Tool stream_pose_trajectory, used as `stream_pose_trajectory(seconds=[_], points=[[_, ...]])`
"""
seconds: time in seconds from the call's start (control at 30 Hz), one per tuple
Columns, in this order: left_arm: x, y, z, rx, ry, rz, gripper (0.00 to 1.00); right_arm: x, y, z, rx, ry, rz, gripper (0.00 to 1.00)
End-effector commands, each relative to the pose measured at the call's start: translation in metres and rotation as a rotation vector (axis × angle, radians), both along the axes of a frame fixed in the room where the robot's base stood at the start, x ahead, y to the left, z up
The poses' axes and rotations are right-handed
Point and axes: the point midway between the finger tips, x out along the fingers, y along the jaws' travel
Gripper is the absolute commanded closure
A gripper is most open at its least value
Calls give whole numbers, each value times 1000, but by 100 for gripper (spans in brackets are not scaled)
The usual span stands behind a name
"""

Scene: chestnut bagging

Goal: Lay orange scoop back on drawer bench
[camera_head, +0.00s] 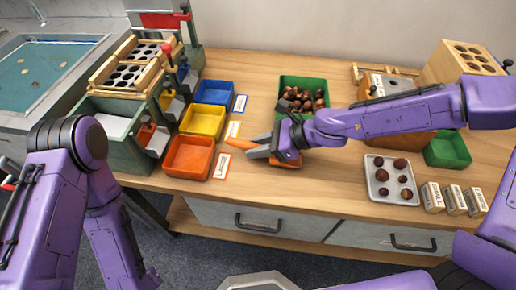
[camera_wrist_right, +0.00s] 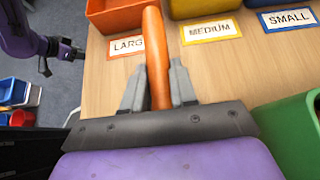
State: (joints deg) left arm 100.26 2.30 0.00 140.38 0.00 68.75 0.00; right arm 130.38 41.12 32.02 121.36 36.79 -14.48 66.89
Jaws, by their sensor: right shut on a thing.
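My right gripper (camera_head: 262,148) is shut on the handle of the orange scoop (camera_head: 241,144), above the bench. The handle sticks out to the left past the fingertips, and an orange part shows at the other side of the gripper. In the right wrist view the scoop handle (camera_wrist_right: 156,60) stands between the two grey fingers, toward the size labels. The drawer bench (camera_head: 250,200) is wooden with grey drawers. My left gripper is outside the head view; in the right wrist view it shows small at the upper left (camera_wrist_right: 62,54), with its fingers apart and empty.
Blue (camera_head: 214,93), yellow (camera_head: 203,121) and orange (camera_head: 189,157) bins stand left of the scoop, with labels beside them. A green bin of chestnuts (camera_head: 303,84) is behind. A metal tray (camera_head: 378,192) with several chestnuts lies right. Bare wood shows between the orange bin and tray.

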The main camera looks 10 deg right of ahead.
Motion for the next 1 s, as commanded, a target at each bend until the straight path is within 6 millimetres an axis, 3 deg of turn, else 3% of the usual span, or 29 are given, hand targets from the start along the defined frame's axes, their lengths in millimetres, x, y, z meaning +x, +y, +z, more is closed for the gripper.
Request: stream_pose_trajectory(seconds=[0.37,0.4,0.43,0.47,0.8,1.0], points=[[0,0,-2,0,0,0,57,0,0,-5,-1,-3,-1,100],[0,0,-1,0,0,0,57,0,0,-4,-1,-3,-1,60],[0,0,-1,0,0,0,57,0,0,-4,-1,-3,-1,50],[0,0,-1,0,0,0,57,0,0,-4,-1,-3,-1,48],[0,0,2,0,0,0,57,0,-1,2,-1,-3,0,48],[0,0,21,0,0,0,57,-9,-36,31,-1,-8,-2,48]])
